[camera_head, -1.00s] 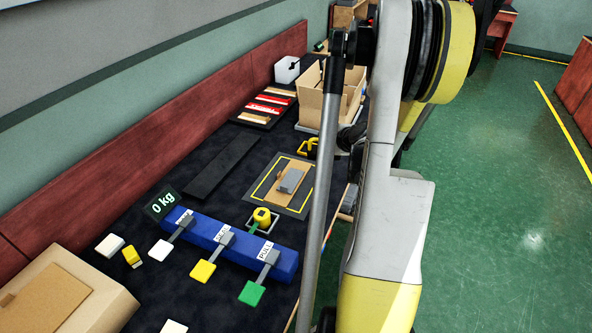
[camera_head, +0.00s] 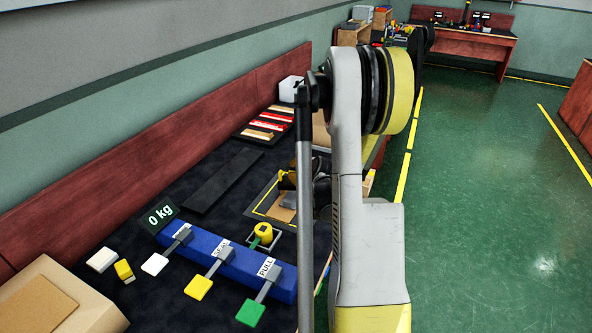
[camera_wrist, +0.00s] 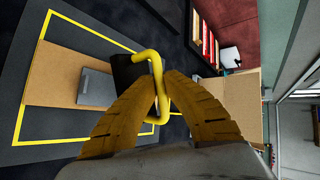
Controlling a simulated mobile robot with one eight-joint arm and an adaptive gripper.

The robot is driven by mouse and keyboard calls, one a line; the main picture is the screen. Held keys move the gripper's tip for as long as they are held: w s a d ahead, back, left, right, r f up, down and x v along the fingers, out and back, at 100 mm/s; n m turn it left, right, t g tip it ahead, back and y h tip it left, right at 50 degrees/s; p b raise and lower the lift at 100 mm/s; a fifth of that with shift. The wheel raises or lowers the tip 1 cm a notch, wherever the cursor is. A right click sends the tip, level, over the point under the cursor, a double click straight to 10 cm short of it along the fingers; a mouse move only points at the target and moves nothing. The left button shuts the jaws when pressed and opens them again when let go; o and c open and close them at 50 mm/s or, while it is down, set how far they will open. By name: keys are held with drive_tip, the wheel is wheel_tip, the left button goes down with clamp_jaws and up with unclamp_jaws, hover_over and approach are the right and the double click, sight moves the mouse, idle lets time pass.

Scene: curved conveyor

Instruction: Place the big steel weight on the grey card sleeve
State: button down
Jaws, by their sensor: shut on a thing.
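My gripper's yellow fingers (camera_wrist: 163,95) are shut on the yellow handle (camera_wrist: 153,60) of a dark block, which I take to be the big steel weight (camera_wrist: 128,72). The weight overlaps the right end of a brown cardboard piece in the wrist view; I cannot tell its height above it. The grey card sleeve (camera_wrist: 92,87) lies on that cardboard, left of the weight, partly covered.
A dark mat with a yellow outline (camera_wrist: 87,30) lies under the cardboard. An open cardboard box (camera_wrist: 243,98) stands at the right in the wrist view. A blue bar (camera_head: 233,258) with coloured levers and a "0 kg" display (camera_head: 160,214) are nearer in the head view.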

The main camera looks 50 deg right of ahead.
drive_tip(key=shift+f+b, duration=0.4)
drive_tip(key=shift+f, duration=0.7)
drive_tip(key=shift+f, duration=0.4)
drive_tip(key=c, duration=1.6)
unclamp_jaws()
